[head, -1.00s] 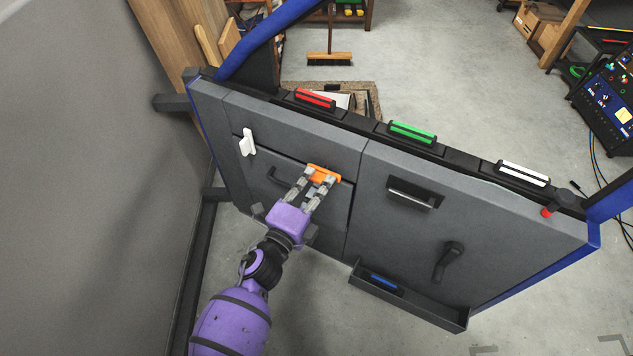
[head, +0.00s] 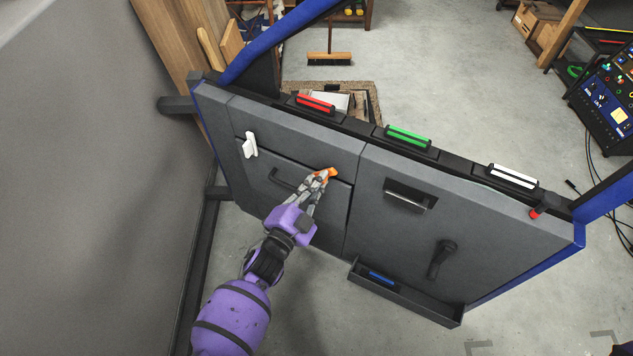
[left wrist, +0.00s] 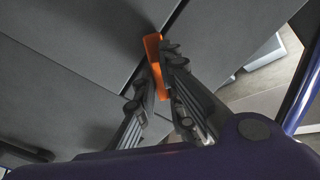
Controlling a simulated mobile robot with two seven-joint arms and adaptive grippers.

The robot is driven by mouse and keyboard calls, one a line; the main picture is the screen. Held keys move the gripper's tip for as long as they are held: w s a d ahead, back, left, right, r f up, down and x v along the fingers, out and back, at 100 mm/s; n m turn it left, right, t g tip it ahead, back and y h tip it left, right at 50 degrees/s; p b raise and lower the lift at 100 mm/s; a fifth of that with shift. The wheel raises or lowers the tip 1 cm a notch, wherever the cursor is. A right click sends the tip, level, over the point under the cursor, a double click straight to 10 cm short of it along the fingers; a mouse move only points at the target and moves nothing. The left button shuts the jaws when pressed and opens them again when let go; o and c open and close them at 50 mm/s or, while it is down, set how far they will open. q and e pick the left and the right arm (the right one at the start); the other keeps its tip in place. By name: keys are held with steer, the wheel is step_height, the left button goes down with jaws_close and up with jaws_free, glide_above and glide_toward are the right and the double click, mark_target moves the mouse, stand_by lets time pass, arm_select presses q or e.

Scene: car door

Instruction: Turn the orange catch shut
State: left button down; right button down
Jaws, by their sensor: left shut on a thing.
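The orange catch (head: 326,173) sits on the grey door panel, at the upper right corner of the lower left flap (head: 318,199). It also shows in the left wrist view (left wrist: 153,58), across a panel seam, partly hidden by the fingers. My left gripper (head: 319,178) reaches up to it from below and is shut on it. In the left wrist view the fingers (left wrist: 160,82) stand on both sides of the orange piece. A white catch (head: 249,145) is at the flap's upper left, standing roughly upright. My right gripper is not in view.
A black handle (head: 282,179) is left of my gripper on the flap. Right of it are a recessed handle (head: 409,194), a dark lever (head: 440,258) and a tray (head: 425,307) with a blue bar. Red, green and white bars line the top edge.

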arm_select(q)
steer(key=n+p, duration=0.1)
steer(key=n, duration=0.7)
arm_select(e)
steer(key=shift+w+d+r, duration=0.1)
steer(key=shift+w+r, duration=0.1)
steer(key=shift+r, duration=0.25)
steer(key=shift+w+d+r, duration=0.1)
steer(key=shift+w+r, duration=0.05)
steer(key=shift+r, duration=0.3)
arm_select(q)
steer(key=shift+n+p, duration=0.3)
steer(key=shift+n, duration=0.1)
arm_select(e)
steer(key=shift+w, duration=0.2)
arm_select(q)
steer(key=c, duration=1.8)
jaws_free()
steer(key=shift+c, duration=0.2)
steer(key=v, duration=1.2)
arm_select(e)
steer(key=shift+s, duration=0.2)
